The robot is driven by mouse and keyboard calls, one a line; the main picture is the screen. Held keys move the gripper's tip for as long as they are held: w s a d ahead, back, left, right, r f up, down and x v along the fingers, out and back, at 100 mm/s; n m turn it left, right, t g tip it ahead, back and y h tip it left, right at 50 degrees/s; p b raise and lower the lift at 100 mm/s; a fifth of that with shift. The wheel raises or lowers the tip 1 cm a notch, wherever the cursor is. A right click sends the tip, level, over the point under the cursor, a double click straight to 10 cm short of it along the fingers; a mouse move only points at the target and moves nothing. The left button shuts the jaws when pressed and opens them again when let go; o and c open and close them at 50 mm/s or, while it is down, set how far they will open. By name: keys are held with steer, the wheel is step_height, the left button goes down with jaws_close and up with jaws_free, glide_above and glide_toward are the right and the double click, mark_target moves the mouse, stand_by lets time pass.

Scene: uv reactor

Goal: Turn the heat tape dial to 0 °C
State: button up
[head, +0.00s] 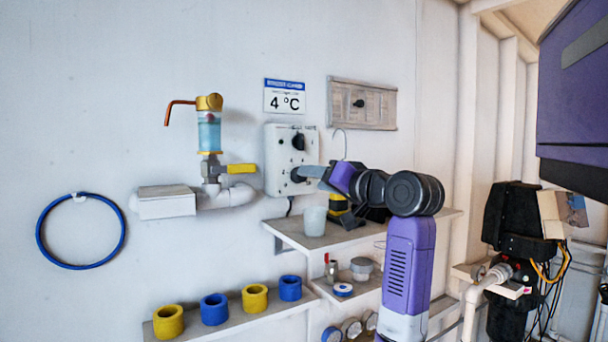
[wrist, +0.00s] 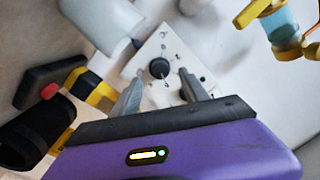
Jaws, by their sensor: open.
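A white control box (head: 280,160) is mounted on the wall, with a black upper knob (head: 298,141) and a black lower dial partly hidden by my gripper (head: 303,173). The labels do not show which is the heat tape dial. A sign (head: 286,97) above the box reads 4 °C. In the wrist view, a round black dial (wrist: 160,68) on the white box face (wrist: 150,52) lies between and beyond the tips of my gripper (wrist: 161,76). The two grey fingers are apart, one on each side of it. I cannot tell whether they touch it.
Below the box a shelf (head: 290,237) holds a pale cup (head: 314,221) and a yellow-and-black item (head: 338,207). Left of the box are a yellow-handled valve (head: 241,169) and a teal filter (head: 209,130). A hook (head: 341,140) hangs near my arm.

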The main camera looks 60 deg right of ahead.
steer(key=p+x, duration=0.1)
steer(key=x, duration=0.3)
steer(key=shift+w+d, duration=0.15)
steer(key=shift+w, duration=0.1)
jaws_close()
